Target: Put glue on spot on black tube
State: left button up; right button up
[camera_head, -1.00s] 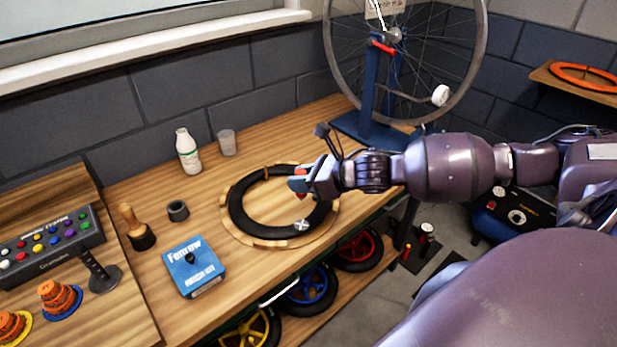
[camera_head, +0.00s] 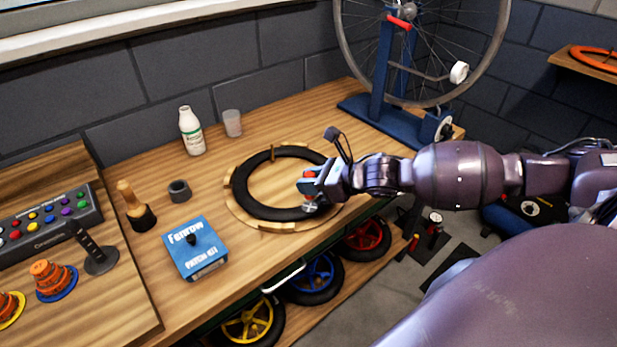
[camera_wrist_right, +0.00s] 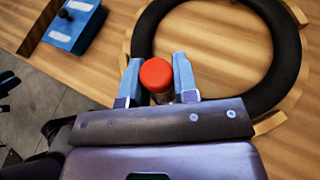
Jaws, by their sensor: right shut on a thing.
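The black tube (camera_head: 258,209) lies as a ring in a wooden holder on the bench. A pale grey spot (camera_head: 310,208) shows on its near right part, partly covered by my gripper. My right gripper (camera_head: 308,181) is right above this part of the tube. It is shut on a small red-capped container, which seems to be the glue (camera_wrist_right: 156,75), held between the blue fingers in the right wrist view. The glue's lower end is hidden, so I cannot tell whether it touches the tube. My left gripper is out of view.
A blue patch kit box (camera_head: 195,249), a grey ring (camera_head: 179,190) and a wooden-handled tool (camera_head: 132,208) stand left of the tube. A white bottle (camera_head: 191,131) and a clear cup (camera_head: 232,123) stand behind. The blue wheel stand (camera_head: 385,122) is at the back right.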

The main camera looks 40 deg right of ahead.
jog(key=shift+f, duration=0.2)
dwell(0.5)
jog(key=shift+f, duration=0.3)
jog(key=shift+d, duration=0.15)
jog(key=shift+d+r, duration=0.15)
jog(key=shift+d, duration=0.25)
jog(key=shift+a, duration=0.15)
dwell(0.5)
jog(key=shift+a, duration=0.8)
jog(key=shift+a, duration=0.1)
jog(key=shift+d, duration=0.2)
